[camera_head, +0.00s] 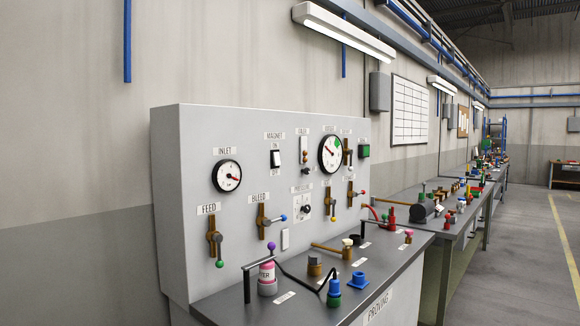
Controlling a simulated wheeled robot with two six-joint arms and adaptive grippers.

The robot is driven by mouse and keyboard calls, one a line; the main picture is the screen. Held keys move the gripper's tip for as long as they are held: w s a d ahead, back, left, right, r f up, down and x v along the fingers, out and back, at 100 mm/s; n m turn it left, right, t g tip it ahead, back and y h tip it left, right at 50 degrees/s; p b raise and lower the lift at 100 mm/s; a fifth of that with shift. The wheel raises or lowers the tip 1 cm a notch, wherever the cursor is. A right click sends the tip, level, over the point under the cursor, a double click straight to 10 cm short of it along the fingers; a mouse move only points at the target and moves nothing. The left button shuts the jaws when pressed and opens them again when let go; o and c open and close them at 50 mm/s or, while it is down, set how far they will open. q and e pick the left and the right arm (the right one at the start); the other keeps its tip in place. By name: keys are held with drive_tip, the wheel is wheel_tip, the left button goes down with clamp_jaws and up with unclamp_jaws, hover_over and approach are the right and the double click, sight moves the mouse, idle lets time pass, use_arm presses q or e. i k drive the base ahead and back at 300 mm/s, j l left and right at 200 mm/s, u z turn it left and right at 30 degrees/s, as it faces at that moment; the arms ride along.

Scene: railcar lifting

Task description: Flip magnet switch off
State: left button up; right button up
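The magnet switch (275,159) is a small black and white rocker on the upright grey panel (190,150). It sits under a "MAGNET" label, with small text above and below it. The rocker is too small to tell which way it is set. Neither of my grippers shows in the head view.
The panel also carries an inlet gauge (227,176), a larger gauge (331,154) and several levers with coloured knobs. Below it, a grey bench top (240,312) holds a pink and white canister (267,279) and several fittings. The aisle floor (510,270) at right is clear.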

sight(277, 157)
drive_tip(key=i+l, duration=0.2)
drive_tip(key=l, duration=0.15)
drive_tip(key=i+l+u, duration=0.1)
drive_tip(key=l, duration=0.25)
drive_tip(key=i+l, duration=0.15)
drive_tip(key=l, duration=0.2)
drive_tip(key=i+l, duration=0.1)
drive_tip(key=l, duration=0.3)
drive_tip(key=i+l, duration=0.15)
drive_tip(key=l, duration=0.2)
drive_tip(key=i+l, duration=0.15)
drive_tip(key=l, duration=0.25)
drive_tip(key=i+l+z, duration=0.1)
drive_tip(key=l, duration=0.25)
drive_tip(key=i+l, duration=0.15)
drive_tip(key=l, duration=0.2)
drive_tip(key=i+l, duration=0.15)
drive_tip(key=l, duration=0.2)
